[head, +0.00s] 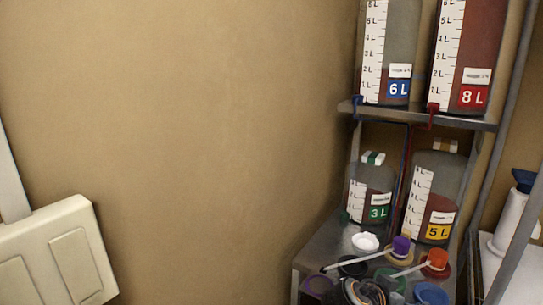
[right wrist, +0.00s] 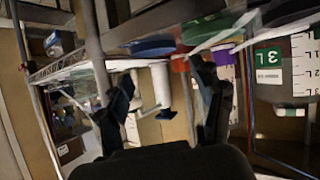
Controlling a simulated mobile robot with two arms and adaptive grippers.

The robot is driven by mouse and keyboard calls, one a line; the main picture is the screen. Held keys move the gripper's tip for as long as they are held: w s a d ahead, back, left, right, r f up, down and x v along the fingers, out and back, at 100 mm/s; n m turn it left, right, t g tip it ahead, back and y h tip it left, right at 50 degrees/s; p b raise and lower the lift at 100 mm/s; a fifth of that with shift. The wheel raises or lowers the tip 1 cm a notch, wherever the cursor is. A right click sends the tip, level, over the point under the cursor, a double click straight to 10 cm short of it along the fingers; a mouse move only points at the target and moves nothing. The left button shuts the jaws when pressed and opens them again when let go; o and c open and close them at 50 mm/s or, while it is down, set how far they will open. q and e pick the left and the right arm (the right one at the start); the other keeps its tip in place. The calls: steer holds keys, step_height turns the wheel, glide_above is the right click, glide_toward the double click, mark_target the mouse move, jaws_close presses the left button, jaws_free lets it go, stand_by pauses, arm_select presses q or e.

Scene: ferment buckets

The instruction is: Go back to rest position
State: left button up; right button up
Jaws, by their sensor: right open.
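My right gripper (right wrist: 160,75) is open in the right wrist view, its two dark fingers apart with nothing seen held between them. That view is turned over, with the 3 L label upside down. Behind the fingers are a metal shelf edge, coloured caps and a white cylindrical object. The 3 L bucket (head: 370,190) stands on the lower shelf in the head view, beside the 5 L bucket (head: 428,200). My left gripper is in neither view, and I cannot make out the right gripper in the head view.
The 6 L bucket (head: 402,45) and 8 L bucket (head: 485,50) stand on the upper shelf (head: 420,115). A pale wall switch (head: 55,255) is at left. Bare wall (head: 200,130) fills the middle.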

steer(key=s+a+f+n+g+y, duration=0.1)
steer(key=s+a+f+n+y, duration=0.2)
steer(key=s+f, duration=0.35)
steer(key=s+a+f+n+y, duration=0.25)
steer(key=s+f+n, duration=0.2)
steer(key=f, duration=0.25)
steer(key=s+a+f+n+g+y, duration=0.1)
steer(key=s+a+f+n+y, duration=0.15)
steer(key=s, duration=0.65)
steer(key=s+a+f+n+y, duration=0.1)
steer(key=s+f+n+y, duration=0.15)
steer(key=s, duration=0.65)
step_height(320, 180, down, 25)
steer(key=s+g, duration=0.1)
steer(key=g, duration=0.1)
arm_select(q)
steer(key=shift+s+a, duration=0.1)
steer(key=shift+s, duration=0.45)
arm_select(e)
steer(key=s+d+f+g, duration=0.1)
steer(key=s+d+f, duration=0.2)
steer(key=s+f, duration=1.3)
steer(key=shift+s+d+f+n, duration=0.15)
steer(key=shift+s+f+n, duration=0.1)
steer(key=shift+s+n, duration=0.25)
